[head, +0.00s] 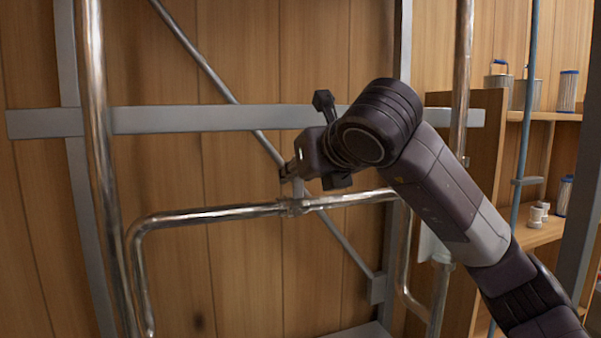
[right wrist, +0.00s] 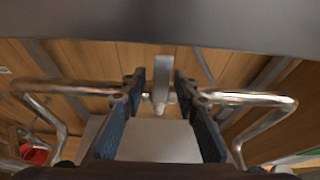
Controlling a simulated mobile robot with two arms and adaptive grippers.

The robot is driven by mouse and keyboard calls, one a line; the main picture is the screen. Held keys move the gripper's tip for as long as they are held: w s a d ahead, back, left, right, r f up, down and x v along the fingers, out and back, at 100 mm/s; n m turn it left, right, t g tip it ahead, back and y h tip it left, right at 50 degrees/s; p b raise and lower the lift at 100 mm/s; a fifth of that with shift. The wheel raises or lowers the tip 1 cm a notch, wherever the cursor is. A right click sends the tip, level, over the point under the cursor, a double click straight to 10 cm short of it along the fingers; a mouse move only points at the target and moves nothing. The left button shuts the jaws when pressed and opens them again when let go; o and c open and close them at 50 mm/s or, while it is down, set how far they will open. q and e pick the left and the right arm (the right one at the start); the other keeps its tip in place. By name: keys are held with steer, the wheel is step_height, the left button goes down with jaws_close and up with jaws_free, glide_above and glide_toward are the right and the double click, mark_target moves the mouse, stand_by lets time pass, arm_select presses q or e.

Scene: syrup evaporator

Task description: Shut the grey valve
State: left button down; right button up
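The grey valve (head: 297,188) sits on a horizontal metal pipe in the middle of the head view, its short handle standing up from the pipe. My right gripper (head: 284,172) comes in from the right and is at the handle, partly hiding it. In the right wrist view the valve handle (right wrist: 160,92) stands between the two fingers of my right gripper (right wrist: 159,78). The fingers are apart, with a gap on each side of the handle. My left gripper is not in view.
The shiny pipe (head: 215,214) bends down at both ends. A vertical pipe (head: 96,130) stands at left, and a grey crossbar (head: 200,118) runs behind my arm. A wooden shelf (head: 543,235) with containers is at right. A red bucket (right wrist: 35,153) shows in the wrist view.

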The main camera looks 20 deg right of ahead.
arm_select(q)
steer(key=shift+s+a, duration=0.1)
arm_select(e)
steer(key=v, duration=1.2)
stand_by(0.4)
